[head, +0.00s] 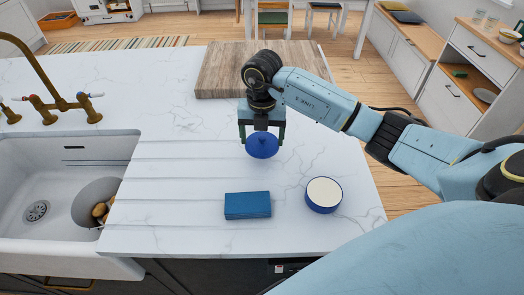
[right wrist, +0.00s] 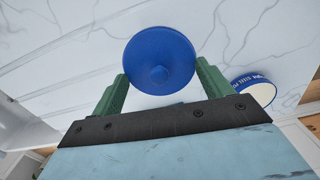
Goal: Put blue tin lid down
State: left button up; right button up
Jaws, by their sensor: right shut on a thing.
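In the right wrist view the lid (right wrist: 159,60) shows between the fingertips of the gripper (right wrist: 160,78). I cannot tell whether the lid touches the worktop. A round blue tin (head: 323,195) with a cream top stands to the right and nearer; it also shows at the right in the right wrist view (right wrist: 254,90). My left gripper is not in view.
A blue rectangular box (head: 248,205) lies left of the tin on the white marble worktop (head: 180,215). A wooden board (head: 222,72) lies at the back. A sink (head: 60,165) with a brass tap (head: 62,103) is at the left. The worktop between lid and sink is clear.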

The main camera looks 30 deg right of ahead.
aim_at(262, 143)
notch_tip(262, 143, down, 6)
jog(key=shift+r, duration=0.15)
dwell(0.3)
jog(key=o, duration=0.9)
jog(key=shift+o, duration=0.2)
jog(key=shift+r, duration=0.15)
notch_tip(262, 143, up, 12)
jog(key=shift+f, duration=0.1)
